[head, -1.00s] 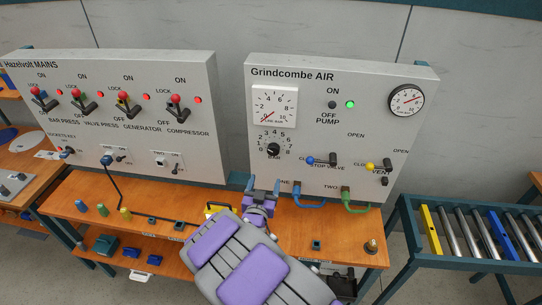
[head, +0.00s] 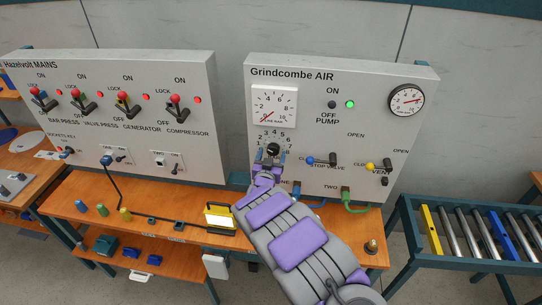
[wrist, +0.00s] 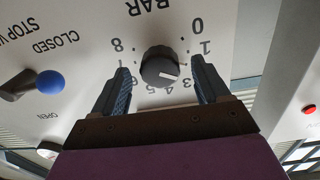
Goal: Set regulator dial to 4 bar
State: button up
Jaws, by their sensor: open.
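The regulator dial (head: 273,149) is a round black knob under the word BAR's numbered scale on the Grindcombe AIR panel (head: 230,120). In the wrist view, which shows it upside down, the knob (wrist: 158,66) carries a white pointer mark aimed down and right, near the 3; I cannot read its exact setting. My gripper (head: 268,158) is open at the dial in the head view. In the wrist view its two blue fingers (wrist: 160,85) stand on either side of the knob with gaps, apart from it. The right finger hides part of the scale.
The line gauge (head: 274,106) above the dial has its red needle at the low left. The blue stop valve handle (wrist: 50,82) sits beside the dial. The pump light (head: 350,105) is green. A yellow-framed lamp (head: 219,217) stands on the bench below.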

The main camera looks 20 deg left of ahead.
jog(key=shift+w, duration=0.15)
jog(key=c, duration=1)
jog(key=shift+c, duration=0.2)
jog(key=shift+m, duration=0.3)
jog(key=m+b, duration=0.2)
jog(key=m, duration=0.3)
jog(key=shift+a+b, duration=0.1)
jog(key=shift+b, duration=0.3)
jog(key=m+b, duration=0.5)
jog(key=m, duration=0.1)
jog(key=shift+f+b, duration=0.1)
jog(key=shift+b, duration=0.3)
